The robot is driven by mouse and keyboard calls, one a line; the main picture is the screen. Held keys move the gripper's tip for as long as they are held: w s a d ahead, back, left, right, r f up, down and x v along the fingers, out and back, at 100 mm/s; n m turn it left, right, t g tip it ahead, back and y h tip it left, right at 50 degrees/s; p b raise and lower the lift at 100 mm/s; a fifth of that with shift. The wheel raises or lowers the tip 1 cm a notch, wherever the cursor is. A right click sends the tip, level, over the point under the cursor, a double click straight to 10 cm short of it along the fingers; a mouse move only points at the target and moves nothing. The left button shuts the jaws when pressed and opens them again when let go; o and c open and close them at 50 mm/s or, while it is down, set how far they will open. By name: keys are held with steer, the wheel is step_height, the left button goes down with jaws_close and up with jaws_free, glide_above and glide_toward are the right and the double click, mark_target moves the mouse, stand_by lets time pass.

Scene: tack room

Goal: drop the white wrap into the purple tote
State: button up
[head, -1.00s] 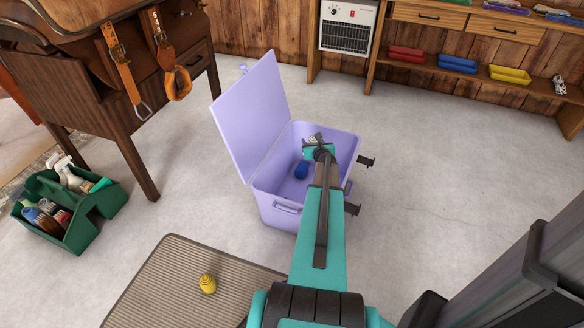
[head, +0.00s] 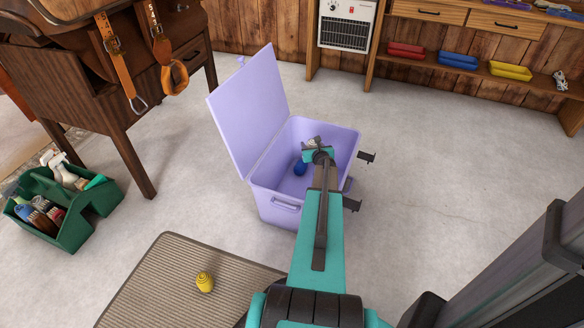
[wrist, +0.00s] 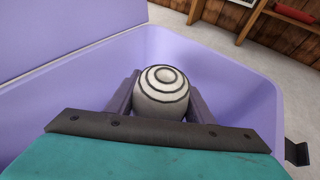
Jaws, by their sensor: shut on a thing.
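The purple tote (head: 275,208) stands on the floor in the middle of the head view with its lid (head: 247,108) swung open to the left. My gripper (wrist: 162,92) is over the tote's opening and is shut on the white wrap (wrist: 162,88), a white roll with dark spiral lines. In the wrist view the tote's purple walls (wrist: 225,82) surround the wrap. In the head view my gripper (head: 316,146) mostly hides the wrap. A blue wrap (head: 300,168) lies inside the tote.
A yellow wrap (head: 204,282) sits on the ribbed mat (head: 165,290) in front. A green caddy (head: 72,232) with bottles and brushes stands at left, near a wooden saddle stand (head: 130,150). A shelf with coloured trays (head: 458,61) is at the back. Floor right of the tote is clear.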

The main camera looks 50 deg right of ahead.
steer(key=shift+f+b, duration=0.35)
steer(key=shift+f, duration=0.3)
steer(key=o, duration=1.1)
steer(key=shift+o, duration=0.2)
steer(key=shift+s+a+r, duration=0.1)
steer(key=p+v, duration=0.2)
steer(key=v, duration=1.1)
steer(key=shift+a, duration=0.25)
steer(key=shift+s, duration=0.3)
